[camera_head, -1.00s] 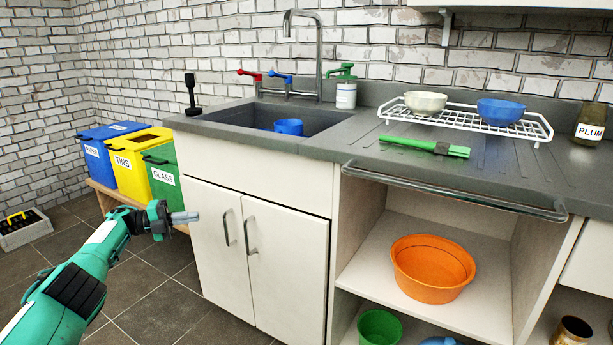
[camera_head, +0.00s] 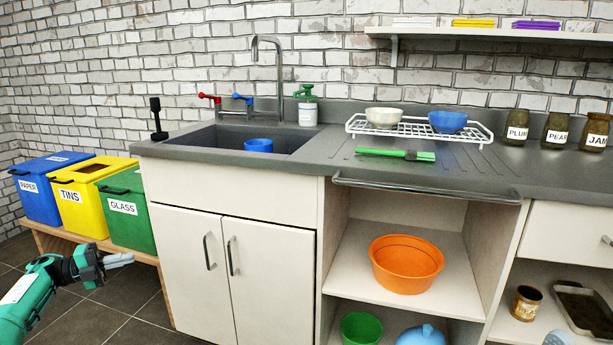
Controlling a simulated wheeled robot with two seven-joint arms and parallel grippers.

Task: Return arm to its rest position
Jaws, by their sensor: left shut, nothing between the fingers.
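My left arm comes in at the lower left, and its left gripper (camera_head: 118,261) is shut and empty. It points right, in front of the bench under the glass bin, left of the white sink cabinet (camera_head: 225,250). It looks apart from the cabinet doors.
A blue paper bin (camera_head: 38,200), a yellow tins bin (camera_head: 80,211) and a green glass bin (camera_head: 127,225) stand on a wooden bench behind the left gripper. A grey counter (camera_head: 300,170) holds a sink and a rack. Dark floor (camera_head: 130,325) lies clear at lower left.

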